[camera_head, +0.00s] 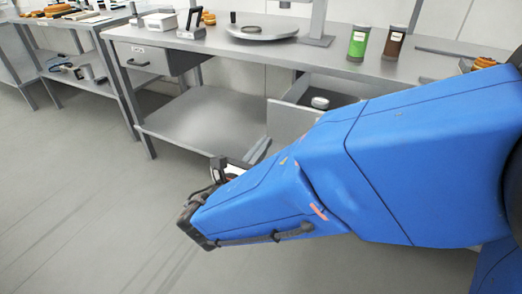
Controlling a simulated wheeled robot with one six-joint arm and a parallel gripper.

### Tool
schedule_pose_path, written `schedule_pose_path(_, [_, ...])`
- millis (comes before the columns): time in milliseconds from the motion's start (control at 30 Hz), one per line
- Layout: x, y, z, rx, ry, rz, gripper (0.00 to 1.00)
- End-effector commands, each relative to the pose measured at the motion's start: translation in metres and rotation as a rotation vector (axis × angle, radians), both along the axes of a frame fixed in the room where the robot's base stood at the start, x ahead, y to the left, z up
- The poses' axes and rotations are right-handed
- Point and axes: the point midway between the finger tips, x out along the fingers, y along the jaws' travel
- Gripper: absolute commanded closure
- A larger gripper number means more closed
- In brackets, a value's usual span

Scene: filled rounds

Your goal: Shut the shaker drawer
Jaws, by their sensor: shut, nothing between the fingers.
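An open drawer (288,121) sticks out from under the grey bench, right of its middle, its pale front panel facing the room. A small round pale item (320,103) shows inside it. My blue arm covers the drawer's right and lower parts, and I see no handle or label on it. I take it to be the shaker drawer. My gripper (220,167) is partly hidden behind my wrist, low and in front of the bench, left of the drawer front in the picture. It is shut and holds nothing; whether it touches anything is not clear.
A shut drawer (147,59) with a dark handle sits under the bench's left end. A lower shelf (200,118) lies below. The bench top carries a round pan (262,31), a green jar (358,43) and a brown jar (393,43). The floor at left is clear.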

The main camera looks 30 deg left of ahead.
Motion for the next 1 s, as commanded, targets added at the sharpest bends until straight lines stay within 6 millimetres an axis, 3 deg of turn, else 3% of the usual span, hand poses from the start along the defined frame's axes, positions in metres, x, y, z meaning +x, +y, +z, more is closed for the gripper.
schedule_pose_path(200, [0.037, -0.001, 0.000, 0.000, 0.001, -0.004, 1.00])
schedule_pose_path(400, [0.061, -0.001, 0.000, 0.000, 0.001, -0.002, 1.00])
schedule_pose_path(600, [0.071, -0.001, 0.000, 0.000, 0.001, -0.001, 1.00])
schedule_pose_path(1000, [0.072, 0.000, 0.000, 0.000, 0.001, -0.001, 1.00])
